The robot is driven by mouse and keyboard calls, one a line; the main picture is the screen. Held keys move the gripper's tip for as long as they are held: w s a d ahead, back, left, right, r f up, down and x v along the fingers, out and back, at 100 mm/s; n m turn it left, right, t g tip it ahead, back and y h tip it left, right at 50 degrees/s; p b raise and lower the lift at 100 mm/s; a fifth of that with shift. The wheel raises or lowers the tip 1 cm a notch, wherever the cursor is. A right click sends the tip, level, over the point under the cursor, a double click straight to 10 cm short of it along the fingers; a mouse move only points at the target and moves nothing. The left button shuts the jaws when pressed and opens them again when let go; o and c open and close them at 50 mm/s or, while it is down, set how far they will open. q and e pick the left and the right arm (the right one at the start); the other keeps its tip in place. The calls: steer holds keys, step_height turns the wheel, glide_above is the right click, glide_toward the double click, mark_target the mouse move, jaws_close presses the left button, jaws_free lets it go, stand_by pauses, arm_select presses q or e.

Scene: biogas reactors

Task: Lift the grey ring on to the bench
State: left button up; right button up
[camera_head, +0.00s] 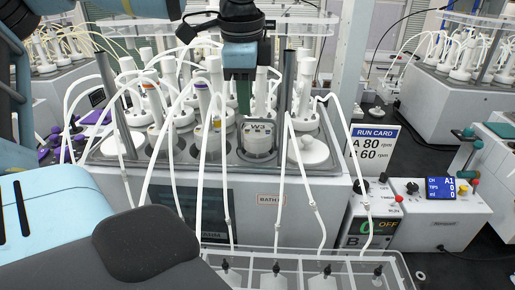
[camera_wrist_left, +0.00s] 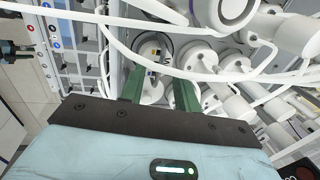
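A grey collar-like piece marked W3 (camera_head: 257,127), which looks like the grey ring, sits around the upper part of a white vessel in the bath (camera_head: 190,178). My left gripper (camera_head: 244,104) points down just above it, and its green fingers hide part of what stands behind. In the left wrist view the two green fingers (camera_wrist_left: 160,92) are apart, with a pale vessel top showing between them. I cannot tell from that view whether they touch anything. I cannot make out the ring clearly there. My right gripper is not in view.
Several white vessels with thin white tubes (camera_head: 205,110) crowd around the gripper. A clear tray with bottles (camera_head: 345,262) stands in front. A run card (camera_head: 373,150) and control boxes (camera_head: 440,213) are at the right. Tubes hang down the bath's front.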

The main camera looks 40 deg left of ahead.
mark_target(248, 119)
arm_select(q)
steer(key=f, duration=0.3)
steer(key=w+f, duration=0.1)
steer(key=f, duration=0.1)
steer(key=shift+a, duration=0.35)
jaws_close()
steer(key=shift+r, duration=0.15)
stand_by(0.9)
